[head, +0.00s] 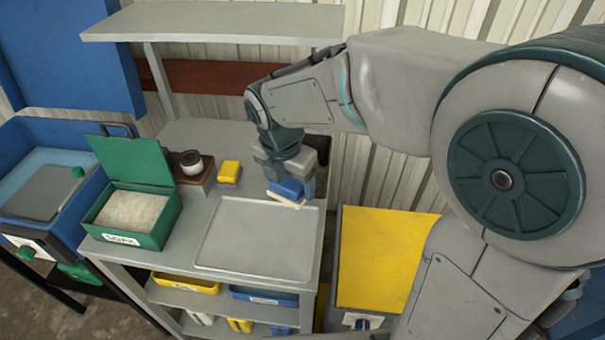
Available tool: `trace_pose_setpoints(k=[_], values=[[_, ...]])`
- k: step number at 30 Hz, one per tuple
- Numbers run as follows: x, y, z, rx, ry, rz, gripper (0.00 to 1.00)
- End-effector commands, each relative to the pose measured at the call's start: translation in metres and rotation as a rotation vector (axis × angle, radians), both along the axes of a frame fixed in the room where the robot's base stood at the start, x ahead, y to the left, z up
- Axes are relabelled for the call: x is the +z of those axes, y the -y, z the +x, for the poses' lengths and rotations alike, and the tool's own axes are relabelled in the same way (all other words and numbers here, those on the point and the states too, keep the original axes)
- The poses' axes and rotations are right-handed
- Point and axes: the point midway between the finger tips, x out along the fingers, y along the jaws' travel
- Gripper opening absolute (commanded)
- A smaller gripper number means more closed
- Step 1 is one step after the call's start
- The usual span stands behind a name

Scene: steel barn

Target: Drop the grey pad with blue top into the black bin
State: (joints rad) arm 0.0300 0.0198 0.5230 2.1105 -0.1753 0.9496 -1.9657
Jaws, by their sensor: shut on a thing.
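My gripper (287,178) points down over the back right of the grey bench and is shut on the grey pad with blue top (286,190). The pad's blue face and a pale lower edge show between the fingers. How high it is above the bench is hard to tell. A dark opening that looks like the black bin (321,157) shows just behind and to the right of my gripper. My gripper and wrist hide most of it, so its inside cannot be seen.
A grey tray (257,241) lies empty at the bench front. A yellow panel (383,258) is right; a shelf (215,22) overhangs behind.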

Motion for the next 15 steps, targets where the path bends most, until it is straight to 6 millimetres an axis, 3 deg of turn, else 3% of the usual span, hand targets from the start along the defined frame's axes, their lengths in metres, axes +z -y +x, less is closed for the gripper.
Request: trace_pose_setpoints(k=[15], values=[[0.002,0.021,0.112,0.001,-0.002,0.002,0.46]])
